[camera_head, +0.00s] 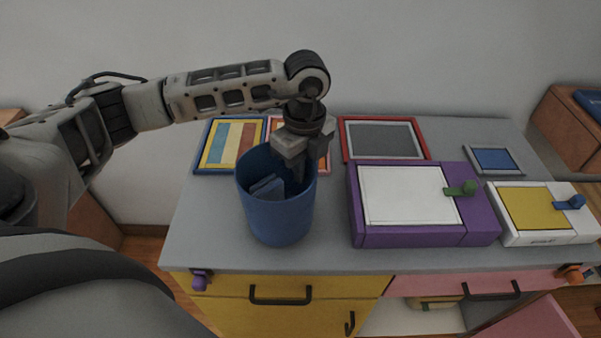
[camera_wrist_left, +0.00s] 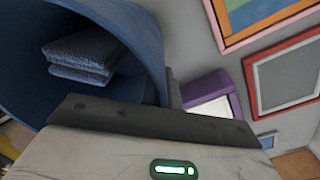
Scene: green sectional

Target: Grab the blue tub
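The blue tub (camera_head: 275,220) stands upright on the grey tabletop, left of the purple box. A folded blue cloth-like item (camera_head: 267,187) lies inside it and also shows in the left wrist view (camera_wrist_left: 82,55). My left gripper (camera_head: 298,168) points down at the tub's far right rim, with at least one finger inside the opening. In the left wrist view the tub wall (camera_wrist_left: 140,35) runs down behind the gripper body. The fingertips are hidden, so I cannot tell whether they are closed on the wall. My right gripper is in neither view.
A purple box with a white panel (camera_head: 410,195) stands close right of the tub. A white box with a yellow panel (camera_head: 537,208) is farther right. Framed panels, including a red-framed one (camera_head: 384,139), lie behind. The tabletop left of the tub (camera_head: 207,220) is clear.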

